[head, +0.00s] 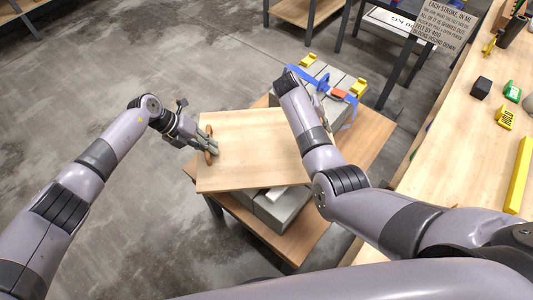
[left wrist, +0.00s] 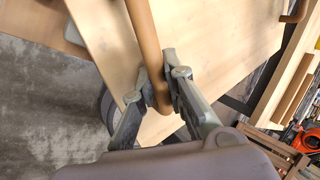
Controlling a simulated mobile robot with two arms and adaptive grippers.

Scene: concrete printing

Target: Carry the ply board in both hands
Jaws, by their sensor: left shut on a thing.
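The ply board (head: 250,150) is a pale, flat wooden panel above a small wooden table, over grey blocks. My left gripper (head: 211,147) is at its left edge, shut on a brown bar handle. In the left wrist view the fingers (left wrist: 160,92) close on both sides of this handle (left wrist: 149,45), with the board (left wrist: 215,40) behind it. My right arm crosses the board's right side and hides that edge. The right gripper (head: 323,112) shows only in part behind the arm, so its grip is unclear. I cannot tell whether the board touches the blocks.
A long workbench (head: 460,150) with tools runs along the right. The concrete floor at left is clear.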

